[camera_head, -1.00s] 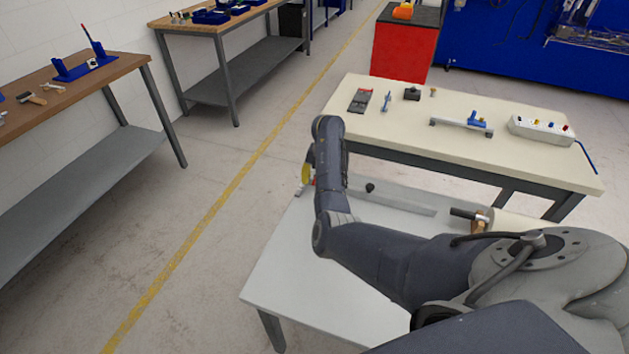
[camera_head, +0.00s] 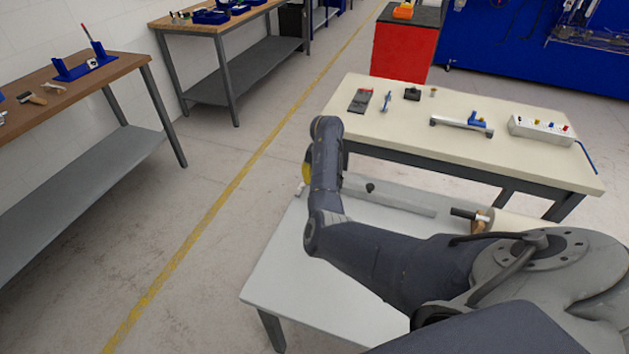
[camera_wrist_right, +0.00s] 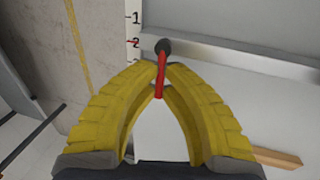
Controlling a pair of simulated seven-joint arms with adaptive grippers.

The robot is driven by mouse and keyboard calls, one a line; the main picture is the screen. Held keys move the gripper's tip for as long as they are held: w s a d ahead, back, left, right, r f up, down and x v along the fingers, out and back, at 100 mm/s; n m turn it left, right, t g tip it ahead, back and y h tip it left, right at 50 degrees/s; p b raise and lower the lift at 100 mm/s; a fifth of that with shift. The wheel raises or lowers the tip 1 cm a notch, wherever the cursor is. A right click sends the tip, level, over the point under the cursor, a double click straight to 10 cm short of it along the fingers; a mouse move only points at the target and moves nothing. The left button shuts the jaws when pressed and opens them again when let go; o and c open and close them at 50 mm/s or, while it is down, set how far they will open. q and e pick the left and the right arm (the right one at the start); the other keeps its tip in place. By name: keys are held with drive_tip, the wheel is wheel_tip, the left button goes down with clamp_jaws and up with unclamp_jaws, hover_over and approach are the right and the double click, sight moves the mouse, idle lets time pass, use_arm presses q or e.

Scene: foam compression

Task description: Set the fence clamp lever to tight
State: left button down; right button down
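The fence clamp lever (camera_wrist_right: 160,76) is a thin red bar with a dark ball knob at its far end, seen in the right wrist view. It stands at the edge of the grey fence (camera_wrist_right: 225,58), beside a white scale marked with numbers. My right gripper (camera_wrist_right: 161,68) has yellow fingers whose tips close in on the lever from both sides, below the knob. In the head view, the right gripper (camera_head: 306,173) is mostly hidden behind my right arm, at the left end of the fence (camera_head: 408,202). My left gripper is not in view.
A small black knob (camera_head: 370,187) stands by the fence. A black-handled part (camera_head: 470,214) lies to its right on the white table (camera_head: 290,270). Floor to the left is clear.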

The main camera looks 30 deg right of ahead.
drive_tip(key=shift+w+m, duration=0.1)
drive_tip(key=shift+m, duration=0.3)
drive_tip(key=c, duration=1.5)
unclamp_jaws()
drive_tip(key=shift+a, duration=0.1)
drive_tip(key=shift+c, duration=0.2)
wheel_tip(320, 180, up, 12)
drive_tip(key=s+d, duration=0.1)
drive_tip(key=s, duration=0.1)
drive_tip(key=shift+d, duration=0.15)
drive_tip(key=shift+f, duration=0.1)
